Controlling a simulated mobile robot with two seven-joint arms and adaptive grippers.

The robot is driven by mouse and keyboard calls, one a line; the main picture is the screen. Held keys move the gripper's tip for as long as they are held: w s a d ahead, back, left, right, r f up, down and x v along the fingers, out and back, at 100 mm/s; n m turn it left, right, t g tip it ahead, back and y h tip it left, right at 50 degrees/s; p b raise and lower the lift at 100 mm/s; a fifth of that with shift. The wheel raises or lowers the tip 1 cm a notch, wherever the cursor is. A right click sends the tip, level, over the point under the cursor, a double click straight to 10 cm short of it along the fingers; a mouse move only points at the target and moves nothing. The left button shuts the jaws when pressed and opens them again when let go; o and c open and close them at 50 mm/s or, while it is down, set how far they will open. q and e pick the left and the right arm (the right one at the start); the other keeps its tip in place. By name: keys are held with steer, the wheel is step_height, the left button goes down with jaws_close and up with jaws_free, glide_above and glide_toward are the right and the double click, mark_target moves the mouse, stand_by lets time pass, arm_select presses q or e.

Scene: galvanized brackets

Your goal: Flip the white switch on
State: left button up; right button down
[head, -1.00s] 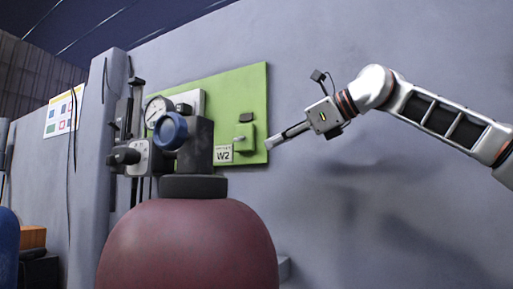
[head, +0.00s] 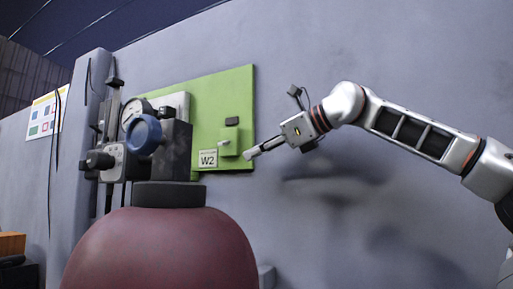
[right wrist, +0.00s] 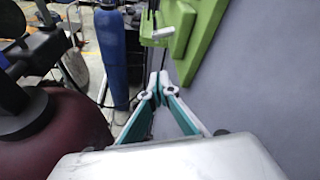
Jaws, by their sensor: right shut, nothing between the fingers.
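The white switch (right wrist: 163,33) is a small pale lever on a green box (right wrist: 153,24) that sticks out from the green wall panel; both show at the top of the right wrist view. In the head view the green box (head: 236,137) is on the right part of the green panel (head: 240,88), and a small pale spot on it is the switch (head: 225,143). My right gripper (head: 249,153) is shut and empty, just right of and below the box, by the panel's right edge. Its closed fingertips (right wrist: 153,83) are below the switch in the wrist view, apart from it. My left gripper is out of view.
A dark red tank (head: 160,250) with a black valve block (head: 176,150) and blue knob (head: 144,135) stands left of my gripper. A gauge and a W2 label (head: 208,158) are near the panel. A blue cylinder (right wrist: 112,50) stands farther off. Bare wall lies right.

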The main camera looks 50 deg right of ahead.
mark_target(232, 147)
steer(key=p+x, duration=0.1)
steer(key=x, duration=0.6)
steer(key=r, duration=0.1)
steer(key=r+p, duration=0.1)
steer(key=a+r, duration=0.1)
steer(key=shift+s+r, duration=0.2)
steer(key=shift+s, duration=0.15)
steer(key=shift+s+a+r, duration=0.1)
steer(key=shift+a+r, duration=0.05)
steer(key=shift+r, duration=0.05)
steer(key=shift+p, duration=0.3)
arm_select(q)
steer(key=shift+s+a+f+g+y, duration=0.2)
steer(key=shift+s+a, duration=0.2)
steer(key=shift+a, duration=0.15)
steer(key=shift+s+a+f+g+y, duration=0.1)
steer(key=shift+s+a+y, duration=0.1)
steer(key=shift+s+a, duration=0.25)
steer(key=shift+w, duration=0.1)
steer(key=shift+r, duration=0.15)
